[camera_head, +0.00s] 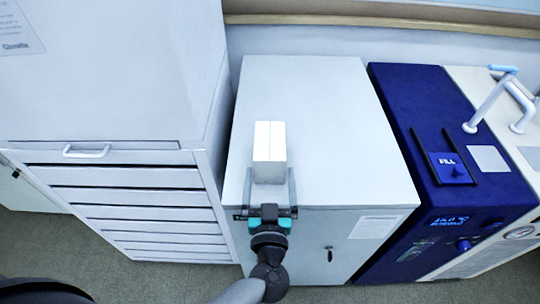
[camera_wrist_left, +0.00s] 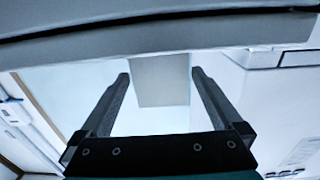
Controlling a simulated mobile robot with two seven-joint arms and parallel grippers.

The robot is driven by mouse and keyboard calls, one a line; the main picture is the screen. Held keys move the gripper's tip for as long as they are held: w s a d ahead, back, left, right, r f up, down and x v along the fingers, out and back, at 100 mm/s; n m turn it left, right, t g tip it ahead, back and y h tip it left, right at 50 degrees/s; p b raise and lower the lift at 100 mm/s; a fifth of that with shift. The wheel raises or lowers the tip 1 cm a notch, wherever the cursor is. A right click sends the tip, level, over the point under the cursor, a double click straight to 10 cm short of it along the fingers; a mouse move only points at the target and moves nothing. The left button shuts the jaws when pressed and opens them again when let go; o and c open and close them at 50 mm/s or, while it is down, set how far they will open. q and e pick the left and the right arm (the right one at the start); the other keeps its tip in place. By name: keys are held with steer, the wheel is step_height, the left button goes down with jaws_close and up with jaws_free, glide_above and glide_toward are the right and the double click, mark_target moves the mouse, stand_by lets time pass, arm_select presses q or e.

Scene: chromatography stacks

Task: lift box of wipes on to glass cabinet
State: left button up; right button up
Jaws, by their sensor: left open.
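A white box (camera_head: 269,142), which looks like the box of wipes, stands on the flat top of a low white cabinet (camera_head: 340,120), near its front edge. My left gripper (camera_head: 268,182) is open at the near end of the box, one finger on each side. In the left wrist view the box (camera_wrist_left: 160,82) shows between the two fingertips (camera_wrist_left: 160,76), with gaps on both sides. No cabinet is clearly made of glass; I cannot tell which one is the glass cabinet. My right gripper is not in view.
A taller white cabinet (camera_head: 110,70) with several drawers stands close on the left, with a blurred paper label on it. A dark blue instrument (camera_head: 425,105) stands on the right, beside a white unit with a tap (camera_head: 490,100). The low cabinet's top is otherwise clear.

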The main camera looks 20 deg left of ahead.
arm_select(q)
steer(key=shift+b+x, duration=0.3)
steer(key=shift+x, duration=0.85)
steer(key=b+x, duration=0.1)
steer(key=x, duration=0.1)
steer(key=b+x, duration=0.2)
steer(key=shift+f, duration=0.4)
steer(key=shift+w+a+r+b, duration=0.1)
steer(key=shift+w+a+b, duration=0.1)
steer(key=shift+w+b, duration=0.25)
steer(key=c, duration=1.2)
